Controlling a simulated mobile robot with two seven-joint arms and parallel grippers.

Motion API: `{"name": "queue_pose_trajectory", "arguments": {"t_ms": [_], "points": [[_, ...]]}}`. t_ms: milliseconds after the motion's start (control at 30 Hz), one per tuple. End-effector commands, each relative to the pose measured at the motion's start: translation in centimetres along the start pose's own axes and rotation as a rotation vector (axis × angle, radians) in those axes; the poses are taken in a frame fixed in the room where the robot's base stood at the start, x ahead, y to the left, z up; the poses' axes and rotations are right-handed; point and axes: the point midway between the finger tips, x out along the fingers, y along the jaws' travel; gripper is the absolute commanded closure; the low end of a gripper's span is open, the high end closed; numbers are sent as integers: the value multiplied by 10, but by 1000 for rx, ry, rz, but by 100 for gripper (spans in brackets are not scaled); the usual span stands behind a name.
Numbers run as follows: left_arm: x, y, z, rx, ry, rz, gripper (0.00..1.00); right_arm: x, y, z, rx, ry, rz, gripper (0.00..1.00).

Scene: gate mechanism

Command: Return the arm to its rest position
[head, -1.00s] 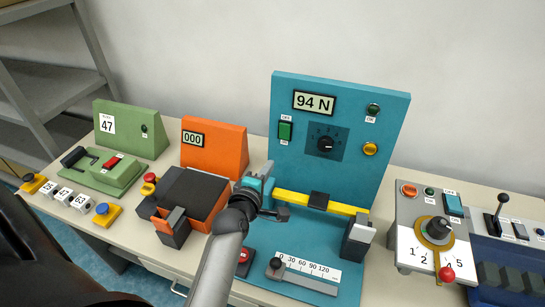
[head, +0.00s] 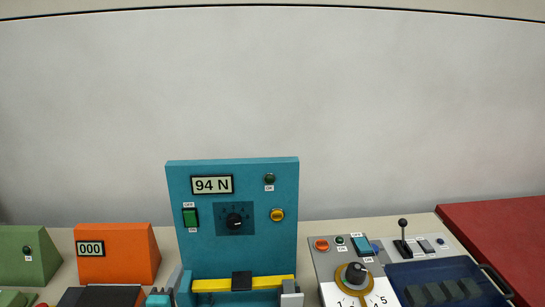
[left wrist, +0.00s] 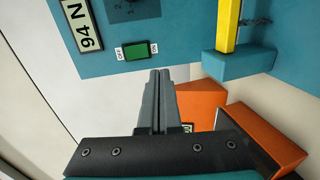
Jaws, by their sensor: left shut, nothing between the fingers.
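The teal gate panel (head: 262,244) stands upright in the middle of the head view. Its display (head: 212,185) reads 94 N. A yellow bar (head: 212,286) crosses its front low down, with a black block (head: 242,281) on it. My left gripper (head: 175,278) shows only in part at the panel's lower left edge. In the left wrist view its fingers (left wrist: 160,75) are shut together and empty, near the panel's green switch (left wrist: 136,51) and apart from the yellow bar (left wrist: 228,22). My right gripper is in neither view.
An orange box (head: 128,247) reading 000 and a green box (head: 25,258) stand on the left. A grey dial unit (head: 330,266) and a dark blue tray (head: 405,272) are on the right, with a red surface (head: 500,235) beyond. The wall behind is bare.

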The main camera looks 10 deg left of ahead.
Motion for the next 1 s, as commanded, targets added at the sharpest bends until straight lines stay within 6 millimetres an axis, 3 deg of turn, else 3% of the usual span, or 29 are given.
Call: {"name": "queue_pose_trajectory", "arguments": {"t_ms": [133, 233, 467, 700, 1000], "points": [[-10, -7, 21, 182, -92, -73, 100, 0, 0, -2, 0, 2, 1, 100], [-28, -19, 44, 415, -208, -160, 100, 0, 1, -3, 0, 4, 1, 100], [-94, -59, 80, 997, -524, -358, 100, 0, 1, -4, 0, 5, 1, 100], [-162, -85, 84, 1410, -794, -489, 100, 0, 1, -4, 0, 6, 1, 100], [-223, -101, 73, 1705, -1048, -584, 100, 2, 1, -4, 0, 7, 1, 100]]}}
